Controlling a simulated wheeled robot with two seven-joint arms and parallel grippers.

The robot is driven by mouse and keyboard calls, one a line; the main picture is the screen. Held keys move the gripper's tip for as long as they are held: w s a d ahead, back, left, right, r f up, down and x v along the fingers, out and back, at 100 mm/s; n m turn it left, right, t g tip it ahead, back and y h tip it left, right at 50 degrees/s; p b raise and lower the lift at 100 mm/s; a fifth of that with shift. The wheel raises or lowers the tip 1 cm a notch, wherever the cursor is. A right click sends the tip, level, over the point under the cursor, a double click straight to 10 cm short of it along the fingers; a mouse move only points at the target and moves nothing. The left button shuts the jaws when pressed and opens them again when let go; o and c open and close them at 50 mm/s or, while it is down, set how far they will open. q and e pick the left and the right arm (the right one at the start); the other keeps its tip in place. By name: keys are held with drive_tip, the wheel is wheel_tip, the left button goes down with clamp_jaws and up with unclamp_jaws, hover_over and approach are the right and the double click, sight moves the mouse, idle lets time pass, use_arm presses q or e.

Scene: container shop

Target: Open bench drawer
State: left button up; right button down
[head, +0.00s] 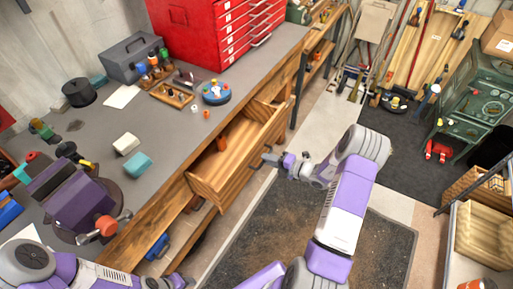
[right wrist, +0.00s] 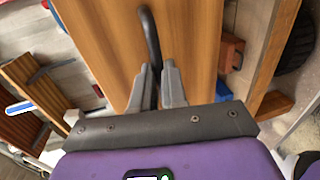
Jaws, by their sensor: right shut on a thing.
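The wooden bench drawer (head: 238,152) is pulled out from under the grey-topped bench (head: 160,190). Its inside shows, with a small orange-brown thing (head: 221,144) in it. My right gripper (head: 272,160) is at the drawer's front and is shut on the dark handle (right wrist: 150,38). In the right wrist view, the fingers (right wrist: 158,76) close on the bar against the wooden drawer front (right wrist: 110,45). The left arm is at the bottom left, and its gripper (head: 166,283) is partly cut off by the lower edge, so its jaws cannot be made out.
A purple vise (head: 72,195), a grey toolbox (head: 132,57) and a red drawer cabinet (head: 205,30) stand on the bench. A dark mat (head: 375,235) covers the floor before the drawer. A green machine (head: 480,105) and wooden crates (head: 482,235) are at the right.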

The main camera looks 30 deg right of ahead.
drive_tip(key=f+p+v, duration=0.2)
drive_tip(key=f+v, duration=0.1)
drive_tip(key=v, duration=1.2)
drive_tip(key=shift+s+d+p, duration=0.2)
drive_tip(key=shift+s+p, duration=0.1)
drive_tip(key=shift+f, duration=0.15)
drive_tip(key=c, duration=1.2)
unclamp_jaws()
drive_tip(key=shift+o, duration=0.2)
drive_tip(key=v, duration=0.7)
drive_tip(key=shift+s+p, duration=0.3)
drive_tip(key=shift+d, duration=0.15)
